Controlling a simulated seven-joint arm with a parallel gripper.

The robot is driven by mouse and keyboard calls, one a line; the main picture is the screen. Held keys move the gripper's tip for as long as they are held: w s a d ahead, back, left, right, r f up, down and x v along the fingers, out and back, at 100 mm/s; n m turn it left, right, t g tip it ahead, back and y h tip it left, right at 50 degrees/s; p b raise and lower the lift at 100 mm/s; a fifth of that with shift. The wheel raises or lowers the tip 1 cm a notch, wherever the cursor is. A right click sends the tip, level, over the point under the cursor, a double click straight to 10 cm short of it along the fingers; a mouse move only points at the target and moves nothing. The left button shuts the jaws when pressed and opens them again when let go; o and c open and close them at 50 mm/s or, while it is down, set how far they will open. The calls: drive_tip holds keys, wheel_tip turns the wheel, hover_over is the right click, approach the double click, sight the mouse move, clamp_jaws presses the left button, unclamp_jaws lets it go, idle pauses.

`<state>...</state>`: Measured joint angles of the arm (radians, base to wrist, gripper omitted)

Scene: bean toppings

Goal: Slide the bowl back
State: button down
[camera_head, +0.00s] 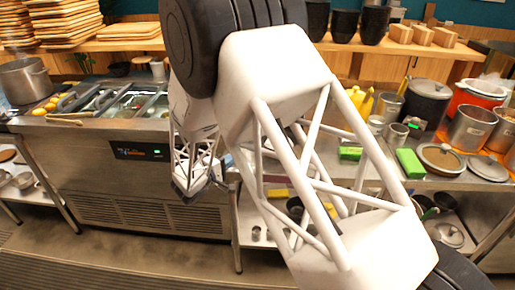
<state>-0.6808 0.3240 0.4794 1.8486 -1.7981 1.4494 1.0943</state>
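My arm crosses the middle of the view, and its far end with my gripper (190,188) hangs in front of the steel counter unit (130,185). The fingers are too small and dark to tell whether they are open or shut, or hold anything. A dark bowl (295,207) sits on the low shelf under the right counter, partly hidden behind my arm. A metal bowl (24,180) stands on the low shelf at the far left. I cannot tell which bowl the task means.
Topping bins (125,103) are set into the unit's top. A large pot (25,80) stands at its left. The right counter is crowded with a dark canister (427,100), steel pots (471,128), a green block (410,163) and a lidded pan (441,158). Floor (110,250) in front is clear.

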drive_tip(key=shift+w, duration=0.15)
idle(0.3)
drive_tip(key=x, duration=1)
drive_tip(key=shift+d, duration=1.05)
drive_tip(key=shift+w+d, duration=0.2)
drive_tip(key=shift+d, duration=0.65)
drive_tip(key=d, duration=0.3)
drive_tip(key=w+d, duration=0.1)
drive_tip(key=d, duration=0.7)
drive_tip(key=shift+w+d, duration=0.25)
drive_tip(key=shift+w, duration=0.15)
drive_tip(key=shift+a, duration=0.2)
